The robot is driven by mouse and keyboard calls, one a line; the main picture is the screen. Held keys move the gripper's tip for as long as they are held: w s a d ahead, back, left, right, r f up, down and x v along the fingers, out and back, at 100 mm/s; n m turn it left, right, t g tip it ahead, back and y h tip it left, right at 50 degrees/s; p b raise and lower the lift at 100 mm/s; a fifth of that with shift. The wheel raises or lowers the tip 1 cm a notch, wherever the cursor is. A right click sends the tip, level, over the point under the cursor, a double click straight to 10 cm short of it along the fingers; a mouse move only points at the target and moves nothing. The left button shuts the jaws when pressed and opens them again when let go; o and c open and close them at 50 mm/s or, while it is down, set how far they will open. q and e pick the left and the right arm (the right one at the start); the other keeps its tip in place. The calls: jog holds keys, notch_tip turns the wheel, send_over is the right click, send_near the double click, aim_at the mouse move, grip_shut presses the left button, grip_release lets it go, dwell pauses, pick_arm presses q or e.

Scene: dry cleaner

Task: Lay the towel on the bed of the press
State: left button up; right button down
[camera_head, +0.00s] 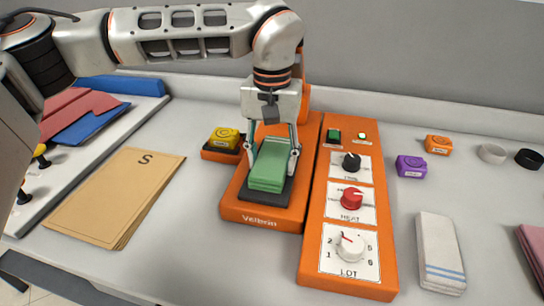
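A folded green towel (268,167) is over the dark bed (262,192) of the orange press marked "Velbrin" (262,216), roughly lined up with it. My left gripper (272,160) comes down from above, with one finger at each long side of the towel. The fingers appear to touch its sides and hold it. I cannot tell whether the towel's underside touches the bed. The gripper and wrist hide part of the back of the press. My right gripper is not in view.
An orange control panel (317,250) with several knobs stands right of the press. A yellow item (224,138) sits close left. A white striped towel (440,250), a purple item (411,166) and an orange item (438,145) lie right. Brown folders (115,195) lie left.

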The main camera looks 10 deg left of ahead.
aim_at(272, 160)
pick_arm(q)
jog(key=o, duration=0.3)
jog(key=shift+r+p, duration=1.1)
jog(key=shift+r, duration=5.05)
